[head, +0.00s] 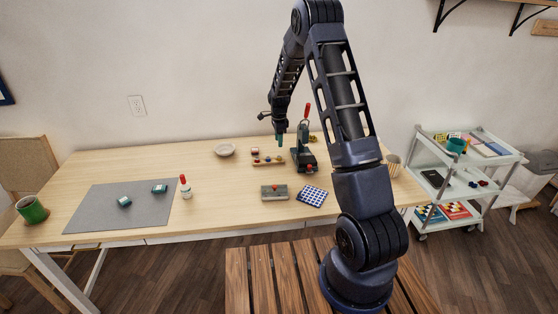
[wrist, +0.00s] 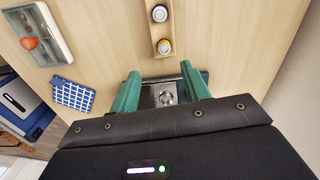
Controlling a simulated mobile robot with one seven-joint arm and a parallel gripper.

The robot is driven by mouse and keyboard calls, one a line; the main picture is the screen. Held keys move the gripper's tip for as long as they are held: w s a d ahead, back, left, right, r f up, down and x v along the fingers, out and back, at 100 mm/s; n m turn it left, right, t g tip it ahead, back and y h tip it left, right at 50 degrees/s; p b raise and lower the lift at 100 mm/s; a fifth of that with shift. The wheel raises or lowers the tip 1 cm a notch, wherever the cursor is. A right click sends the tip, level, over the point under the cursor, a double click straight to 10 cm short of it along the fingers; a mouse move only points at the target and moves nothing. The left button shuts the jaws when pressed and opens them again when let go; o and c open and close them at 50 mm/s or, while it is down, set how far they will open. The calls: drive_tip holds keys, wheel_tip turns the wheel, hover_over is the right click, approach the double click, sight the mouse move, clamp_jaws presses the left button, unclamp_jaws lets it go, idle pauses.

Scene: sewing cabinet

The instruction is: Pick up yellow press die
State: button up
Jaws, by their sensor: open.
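My gripper (head: 280,140) points down above the table, beside the hand press (head: 305,155) in the head view. In the wrist view my gripper's green fingers (wrist: 161,93) are apart, with nothing held. A dark base with a metal plate (wrist: 167,94), apparently the press base, shows below and between them. A small wooden rack (head: 258,163) left of the press holds small coloured pieces; a yellowish one (head: 266,160) is among them. In the wrist view a white-topped piece with a yellowish rim (wrist: 165,47) stands on the rack, beyond the fingers. Its exact identity is hard to tell.
A white bowl (head: 225,150), a red-capped bottle (head: 185,188) and a grey mat (head: 100,212) are to the left. Bare tabletop surrounds the rack.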

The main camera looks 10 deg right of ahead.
hover_over(279, 157)
drive_tip(key=f, duration=0.4)
drive_tip(key=shift+s+a+f, duration=0.1)
drive_tip(key=shift+s+f, duration=0.25)
drive_tip(key=shift+f, duration=0.05)
drive_tip(key=shift+w+f, duration=0.2)
drive_tip(key=shift+f, duration=1.1)
drive_tip(key=shift+w+f, duration=0.15)
drive_tip(key=shift+f, duration=1.15)
clamp_jaws()
